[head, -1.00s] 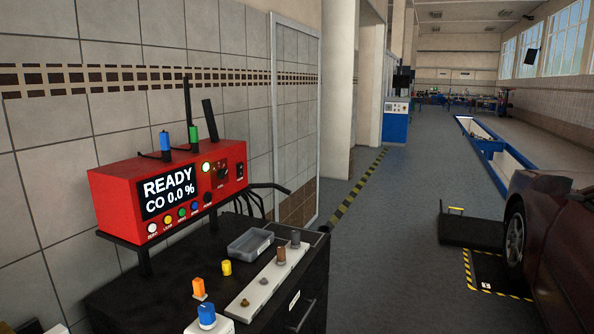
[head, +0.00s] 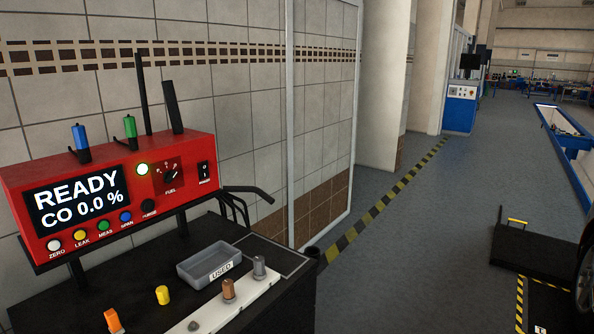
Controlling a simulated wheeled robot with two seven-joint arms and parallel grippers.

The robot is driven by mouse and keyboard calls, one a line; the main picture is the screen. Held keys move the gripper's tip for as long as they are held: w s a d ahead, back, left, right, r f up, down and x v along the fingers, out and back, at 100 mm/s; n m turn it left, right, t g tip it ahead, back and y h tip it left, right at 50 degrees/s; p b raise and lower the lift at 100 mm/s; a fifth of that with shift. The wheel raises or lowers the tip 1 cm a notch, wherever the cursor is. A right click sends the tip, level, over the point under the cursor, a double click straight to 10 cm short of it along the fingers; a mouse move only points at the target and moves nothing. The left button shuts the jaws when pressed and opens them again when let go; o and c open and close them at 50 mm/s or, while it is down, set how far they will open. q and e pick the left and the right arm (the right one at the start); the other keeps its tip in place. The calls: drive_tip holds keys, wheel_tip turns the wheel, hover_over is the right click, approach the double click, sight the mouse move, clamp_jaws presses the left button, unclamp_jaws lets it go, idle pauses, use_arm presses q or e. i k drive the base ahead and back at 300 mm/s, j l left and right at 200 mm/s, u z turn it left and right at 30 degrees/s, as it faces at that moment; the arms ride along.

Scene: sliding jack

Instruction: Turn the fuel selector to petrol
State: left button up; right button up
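The fuel selector (head: 171,175) is a small dark rotary knob on a panel labelled FUEL, on the right part of the red analyser's front. Small marks ring the knob, too small to read, so I cannot tell its setting. The red analyser (head: 108,168) stands on a bracket above a black cabinet at the left. Its screen (head: 80,202) reads READY and CO 0.0 %. A lit round lamp (head: 143,169) is left of the selector. Neither of my grippers shows in the head view.
A grey tray (head: 215,264) marked USED, a yellow piece (head: 162,295) and a white strip with metal posts sit on the black cabinet (head: 283,296). A black handle-like bar (head: 247,190) juts out right of the analyser. Floor beyond is clear up to a black ramp (head: 545,262).

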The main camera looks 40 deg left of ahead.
sight(168, 176)
drive_tip(key=i+u, duration=0.15)
drive_tip(key=i, duration=0.45)
drive_tip(key=i+l+u, duration=0.15)
drive_tip(key=i, duration=0.5)
